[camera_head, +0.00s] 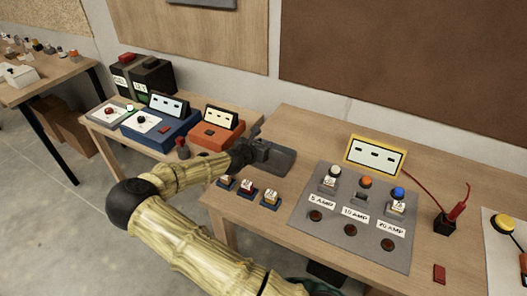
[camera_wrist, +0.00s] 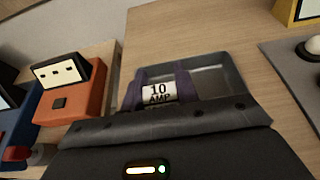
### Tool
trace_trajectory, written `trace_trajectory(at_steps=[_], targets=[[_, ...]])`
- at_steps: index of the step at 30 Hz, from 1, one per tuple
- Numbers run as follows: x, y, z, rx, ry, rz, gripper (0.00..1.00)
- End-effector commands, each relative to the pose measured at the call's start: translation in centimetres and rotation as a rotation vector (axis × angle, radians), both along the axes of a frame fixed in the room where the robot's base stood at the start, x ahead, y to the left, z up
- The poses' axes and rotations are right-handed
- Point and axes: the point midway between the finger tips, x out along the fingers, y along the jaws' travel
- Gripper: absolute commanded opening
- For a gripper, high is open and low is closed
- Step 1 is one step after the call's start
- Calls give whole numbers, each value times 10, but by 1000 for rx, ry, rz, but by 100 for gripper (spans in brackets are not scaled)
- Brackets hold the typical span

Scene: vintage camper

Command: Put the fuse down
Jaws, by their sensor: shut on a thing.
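My gripper (camera_head: 264,150) is at the far left part of the wooden table, at a dark grey tray (camera_head: 284,163). In the wrist view my gripper (camera_wrist: 160,82) is shut on a white fuse labelled "10 AMP" (camera_wrist: 158,94), one finger on each side of it. The grey tray (camera_wrist: 222,78) shows just behind and to the right of the fuse. I cannot tell whether the fuse touches the tray. In the head view the fuse is hidden by my gripper.
Small labelled blocks (camera_head: 245,188) stand in a row in front of the tray. A grey panel (camera_head: 327,229) with 5, 10 and 20 AMP labels lies to the right. An orange device (camera_head: 212,136) and a blue device (camera_head: 160,131) stand on a lower table at left.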

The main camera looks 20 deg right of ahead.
Motion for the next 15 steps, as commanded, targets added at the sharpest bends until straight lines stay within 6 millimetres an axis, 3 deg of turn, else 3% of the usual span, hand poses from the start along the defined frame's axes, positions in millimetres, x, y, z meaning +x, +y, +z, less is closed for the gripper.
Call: trace_trajectory(at_steps=[5, 12, 15], targets=[[0, 0, -4, -1, 1, 1, 9], [-1, -3, -34, -1, 3, -4, 9], [-1, -3, -38, 0, 0, -4, 9]])
